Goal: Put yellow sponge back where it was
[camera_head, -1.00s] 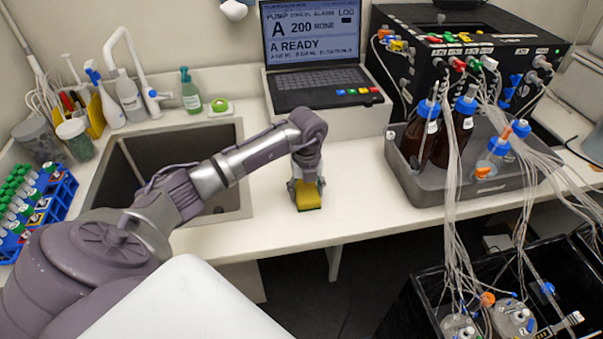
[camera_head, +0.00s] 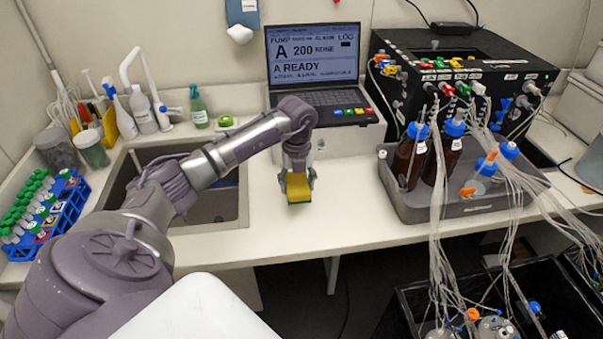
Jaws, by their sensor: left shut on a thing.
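The yellow sponge (camera_head: 298,188) has a yellow top and a dark green underside. My left gripper (camera_head: 297,180) reaches over the white counter and points down. It is shut on the sponge, with one finger on each side of it. The sponge is over the bare counter between the sink (camera_head: 229,205) and the grey bottle tray (camera_head: 403,205), in front of the laptop stand. I cannot tell for sure how far it is above the counter. My right gripper is not in view.
A laptop (camera_head: 312,65) stands behind my gripper. Brown bottles (camera_head: 408,160) and hanging tubes are at the right. A blue tube rack (camera_head: 45,215) is at the far left. A green soap bottle (camera_head: 198,108) and a small green item (camera_head: 225,120) stand behind the sink.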

